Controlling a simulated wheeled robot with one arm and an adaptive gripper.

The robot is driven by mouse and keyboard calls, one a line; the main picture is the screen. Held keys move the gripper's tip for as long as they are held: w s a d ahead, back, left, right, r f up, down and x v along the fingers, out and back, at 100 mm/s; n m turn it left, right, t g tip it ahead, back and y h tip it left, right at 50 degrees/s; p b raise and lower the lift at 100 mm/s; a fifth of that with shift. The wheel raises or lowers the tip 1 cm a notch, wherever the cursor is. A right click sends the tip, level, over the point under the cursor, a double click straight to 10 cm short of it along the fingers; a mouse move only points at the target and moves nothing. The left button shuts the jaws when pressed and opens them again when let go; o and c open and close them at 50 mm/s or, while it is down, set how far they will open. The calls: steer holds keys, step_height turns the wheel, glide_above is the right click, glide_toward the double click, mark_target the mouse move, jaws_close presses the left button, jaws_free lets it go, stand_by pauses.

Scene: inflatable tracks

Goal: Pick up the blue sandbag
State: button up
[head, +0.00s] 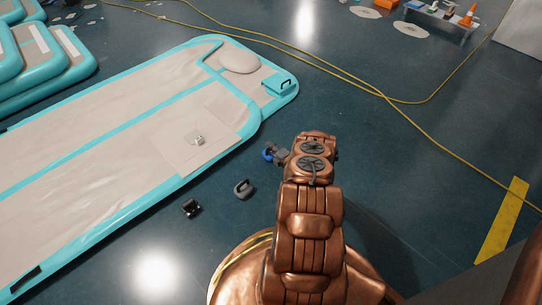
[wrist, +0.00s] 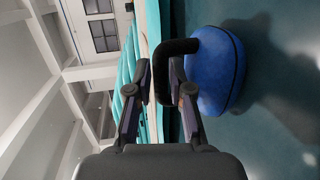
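The blue sandbag (wrist: 222,68) fills the right of the wrist view, with a black loop handle (wrist: 180,46) on its left side. My gripper (wrist: 161,72) has its two fingers apart. The handle's far bar shows between the fingers, with gaps on both sides; I cannot tell how deep it sits between them. In the head view a small part of the blue sandbag (head: 268,153) shows just left of my gripper (head: 276,154), mostly hidden by my gripper and arm.
A grey sandbag-like item (head: 243,188) and a small dark item (head: 190,208) lie on the floor nearby. A beige and turquoise inflatable track (head: 110,165) lies to the left. Yellow cable (head: 400,102) crosses the floor. Floor to the right is mostly clear.

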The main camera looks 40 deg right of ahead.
steer(key=shift+w, duration=0.2)
jaws_close()
stand_by(0.4)
